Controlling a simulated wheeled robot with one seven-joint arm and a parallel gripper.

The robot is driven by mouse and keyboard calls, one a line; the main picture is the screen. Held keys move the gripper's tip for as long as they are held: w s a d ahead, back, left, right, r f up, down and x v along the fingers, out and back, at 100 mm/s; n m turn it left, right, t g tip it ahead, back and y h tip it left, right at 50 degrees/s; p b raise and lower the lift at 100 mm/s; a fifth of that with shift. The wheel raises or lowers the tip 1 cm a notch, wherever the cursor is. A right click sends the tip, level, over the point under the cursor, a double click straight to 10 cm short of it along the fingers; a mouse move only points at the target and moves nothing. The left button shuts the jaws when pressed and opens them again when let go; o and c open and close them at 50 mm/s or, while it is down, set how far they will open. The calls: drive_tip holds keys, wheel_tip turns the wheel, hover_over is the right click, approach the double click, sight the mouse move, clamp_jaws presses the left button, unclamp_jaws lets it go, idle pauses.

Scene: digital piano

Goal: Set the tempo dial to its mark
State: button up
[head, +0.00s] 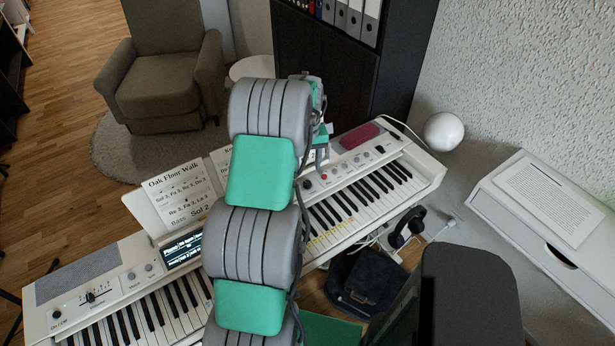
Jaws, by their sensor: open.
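The white digital piano (432,181) runs diagonally across the view, and my arm crosses in front of its middle. Small controls sit on its panel right of my arm: a dark round knob (307,184), a red button (323,177) and several light knobs or buttons. Left of the screen are two grey knobs (131,276). Labels are too small to read, so I cannot tell which is the tempo dial or see its mark. My gripper (321,155) is open, above the panel's right part near the dark knob, partly hidden by my arm. I cannot tell whether it touches anything.
A sheet-music stand (180,193) and a lit screen (182,250) are left of my arm.

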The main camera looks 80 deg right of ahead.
sight(307, 183)
wheel_tip(307, 183, down, 8)
drive_tip(key=shift+r+p, duration=0.15)
drive_tip(key=shift+p, duration=0.6)
drive_tip(key=shift+c, duration=0.2)
clamp_jaws()
